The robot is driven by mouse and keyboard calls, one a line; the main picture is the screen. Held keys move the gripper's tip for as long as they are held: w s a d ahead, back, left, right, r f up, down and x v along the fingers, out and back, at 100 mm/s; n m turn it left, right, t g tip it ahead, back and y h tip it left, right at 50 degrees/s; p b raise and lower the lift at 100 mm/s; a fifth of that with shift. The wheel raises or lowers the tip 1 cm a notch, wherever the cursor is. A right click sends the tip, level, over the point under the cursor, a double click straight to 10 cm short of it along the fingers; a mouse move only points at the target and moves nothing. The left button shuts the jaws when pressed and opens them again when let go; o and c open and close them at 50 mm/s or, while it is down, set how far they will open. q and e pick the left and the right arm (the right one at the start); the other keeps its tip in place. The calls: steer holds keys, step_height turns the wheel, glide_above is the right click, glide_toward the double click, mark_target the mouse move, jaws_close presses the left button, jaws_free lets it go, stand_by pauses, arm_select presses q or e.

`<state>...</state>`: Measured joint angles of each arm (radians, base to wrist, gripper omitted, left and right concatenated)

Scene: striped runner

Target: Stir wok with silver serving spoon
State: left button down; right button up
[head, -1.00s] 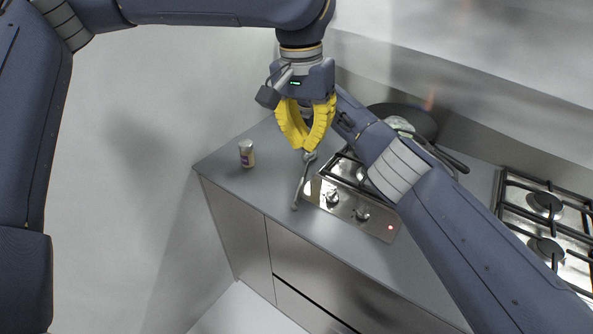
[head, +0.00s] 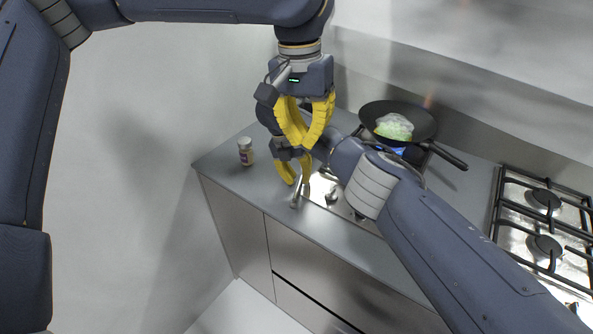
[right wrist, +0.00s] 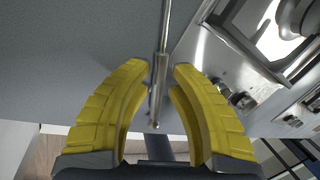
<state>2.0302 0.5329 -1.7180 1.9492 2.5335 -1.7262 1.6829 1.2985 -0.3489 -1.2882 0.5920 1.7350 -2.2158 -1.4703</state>
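The black wok (head: 372,113) sits on the near stove with pale green and white food in it, its handle pointing right. The silver serving spoon lies on the grey counter; in the head view my right gripper covers most of it, leaving its near end (head: 295,203) visible. In the right wrist view the spoon's thin handle (right wrist: 162,45) runs between my right gripper's fingertips (right wrist: 165,67), with gaps at the sides. My right gripper (head: 296,182) is open, low over the counter. My left gripper (head: 308,147) hangs above it, holding nothing visible; its fingertips look close together.
A small jar with a light lid (head: 246,152) stands on the counter at the left. Stove knobs (head: 332,195) are close to the right of the spoon. A second gas stove (head: 545,225) is at the far right. The counter's front edge is near the spoon.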

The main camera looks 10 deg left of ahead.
steer(key=shift+x, duration=0.8)
jaws_close()
arm_select(q)
steer(key=c, duration=2.2)
jaws_free()
steer(key=c, duration=1.7)
jaws_free()
steer(key=shift+r, duration=0.1)
